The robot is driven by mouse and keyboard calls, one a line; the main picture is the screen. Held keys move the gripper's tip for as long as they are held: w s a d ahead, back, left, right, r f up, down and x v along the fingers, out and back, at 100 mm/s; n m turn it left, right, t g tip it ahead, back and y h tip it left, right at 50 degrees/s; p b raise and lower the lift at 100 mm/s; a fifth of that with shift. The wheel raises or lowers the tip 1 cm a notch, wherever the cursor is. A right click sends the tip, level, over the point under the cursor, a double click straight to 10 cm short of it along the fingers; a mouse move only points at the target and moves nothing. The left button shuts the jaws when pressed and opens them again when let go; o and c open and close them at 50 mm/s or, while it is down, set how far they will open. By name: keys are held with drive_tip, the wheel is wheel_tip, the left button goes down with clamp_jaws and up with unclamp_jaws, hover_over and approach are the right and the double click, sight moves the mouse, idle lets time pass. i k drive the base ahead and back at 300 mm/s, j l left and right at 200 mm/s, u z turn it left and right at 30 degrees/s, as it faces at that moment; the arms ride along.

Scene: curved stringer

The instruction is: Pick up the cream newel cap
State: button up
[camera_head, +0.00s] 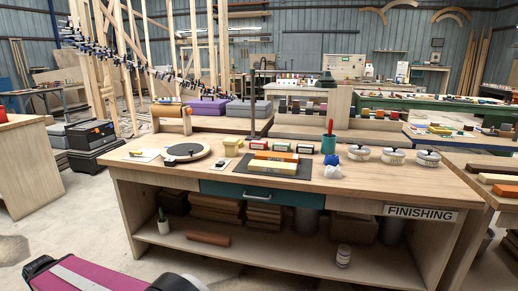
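A small cream, blocky piece (232,142) that looks like the newel cap sits on the finishing bench (400,178), toward its back left. A magenta and black part of my own arm shows at the bottom left, well in front of the bench. My gripper's fingers are not in view.
Another bench (28,170) stands at left.

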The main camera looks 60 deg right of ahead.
sight(231, 144)
drive_tip(key=z, duration=2.2)
drive_tip(key=l, duration=0.1)
